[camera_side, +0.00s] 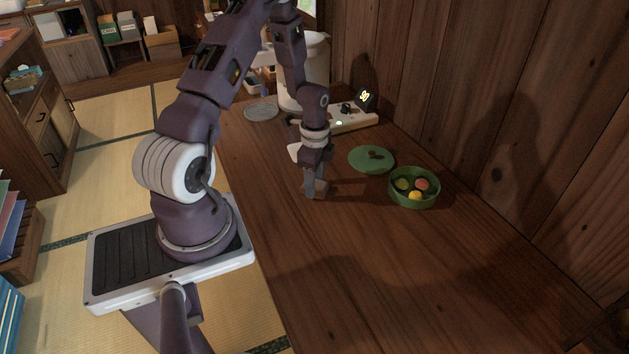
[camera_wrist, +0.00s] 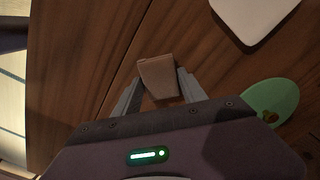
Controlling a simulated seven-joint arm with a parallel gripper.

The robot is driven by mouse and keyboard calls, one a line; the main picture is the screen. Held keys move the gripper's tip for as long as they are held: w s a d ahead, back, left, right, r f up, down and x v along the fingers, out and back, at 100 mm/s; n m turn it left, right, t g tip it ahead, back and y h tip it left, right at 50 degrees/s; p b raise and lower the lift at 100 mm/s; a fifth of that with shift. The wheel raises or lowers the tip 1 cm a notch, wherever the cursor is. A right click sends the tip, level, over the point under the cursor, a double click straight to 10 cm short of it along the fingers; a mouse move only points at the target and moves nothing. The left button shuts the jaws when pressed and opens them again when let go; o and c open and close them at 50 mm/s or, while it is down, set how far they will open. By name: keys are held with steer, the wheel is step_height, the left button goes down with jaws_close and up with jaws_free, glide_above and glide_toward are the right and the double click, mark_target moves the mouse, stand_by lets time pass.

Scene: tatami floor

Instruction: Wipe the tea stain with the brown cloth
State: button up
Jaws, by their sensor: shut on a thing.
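My gripper (camera_side: 314,190) points down close over the wooden table in the side view. In the wrist view my gripper (camera_wrist: 160,84) is shut on the brown cloth (camera_wrist: 158,76), a small folded tan-brown piece between the fingers. In the side view a bit of the brown cloth (camera_side: 322,187) shows at the fingertips. I cannot tell whether the cloth touches the table. I cannot make out a tea stain on the dark wood in either view; it may be hidden by my gripper.
A green lid (camera_side: 371,159) with a dark item on it and a green round box (camera_side: 414,196) of colored sweets stand right of my gripper. The table's front is clear.

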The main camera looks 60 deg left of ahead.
mark_target(343, 183)
steer(key=shift+w, duration=4.25)
steer(key=shift+s+d, duration=0.1)
steer(key=shift+d, duration=0.05)
steer(key=shift+s, duration=4.95)
steer(key=shift+w, duration=5.05)
steer(key=shift+w+r, duration=0.15)
steer(key=shift+r, duration=0.1)
step_height(343, 183, up, 8)
steer(key=shift+f, duration=0.15)
